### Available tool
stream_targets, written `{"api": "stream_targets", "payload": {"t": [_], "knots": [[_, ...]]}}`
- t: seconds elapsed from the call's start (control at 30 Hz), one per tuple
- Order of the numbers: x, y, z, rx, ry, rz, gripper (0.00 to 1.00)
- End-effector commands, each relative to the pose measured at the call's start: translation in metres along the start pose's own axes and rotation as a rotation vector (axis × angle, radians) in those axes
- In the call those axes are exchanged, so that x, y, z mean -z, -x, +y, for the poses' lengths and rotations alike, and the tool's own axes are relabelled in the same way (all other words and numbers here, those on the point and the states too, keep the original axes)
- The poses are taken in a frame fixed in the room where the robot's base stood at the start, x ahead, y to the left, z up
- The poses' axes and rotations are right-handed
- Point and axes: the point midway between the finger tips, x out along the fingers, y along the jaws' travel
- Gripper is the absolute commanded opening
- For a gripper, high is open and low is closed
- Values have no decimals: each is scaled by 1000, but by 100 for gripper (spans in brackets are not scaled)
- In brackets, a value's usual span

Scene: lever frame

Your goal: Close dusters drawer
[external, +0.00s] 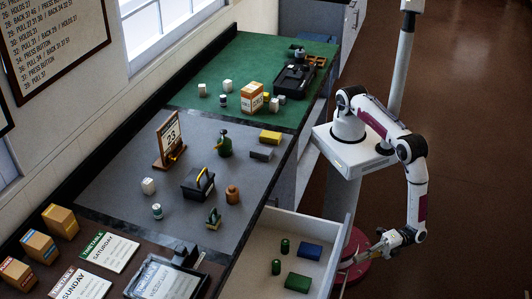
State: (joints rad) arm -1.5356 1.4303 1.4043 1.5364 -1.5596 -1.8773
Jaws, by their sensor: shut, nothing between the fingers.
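An open drawer (307,222) sticks out from the counter at the lower middle of the external view. Inside it lie a blue block (310,251), a green block (298,282) and two small dark green cylinders (285,245). The blocks may be dusters; no label is readable. My gripper (370,254) is shut and empty, low at the outer right side of the drawer, close to its front. I cannot tell whether it touches the front. The drawer's near end is cut off by the picture's bottom edge.
Brown floor (470,150) lies clear to the right.

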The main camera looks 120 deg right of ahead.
Motion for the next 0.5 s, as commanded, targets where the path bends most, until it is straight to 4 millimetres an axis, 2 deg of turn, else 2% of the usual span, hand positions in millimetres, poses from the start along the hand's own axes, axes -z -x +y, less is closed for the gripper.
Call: {"api": "stream_targets", "payload": {"t": [0.23, 0.5], "knots": [[-19, -19, 0, 0, 3, -2, 0], [-28, -28, 0, -1, 0, -1, 0]]}}
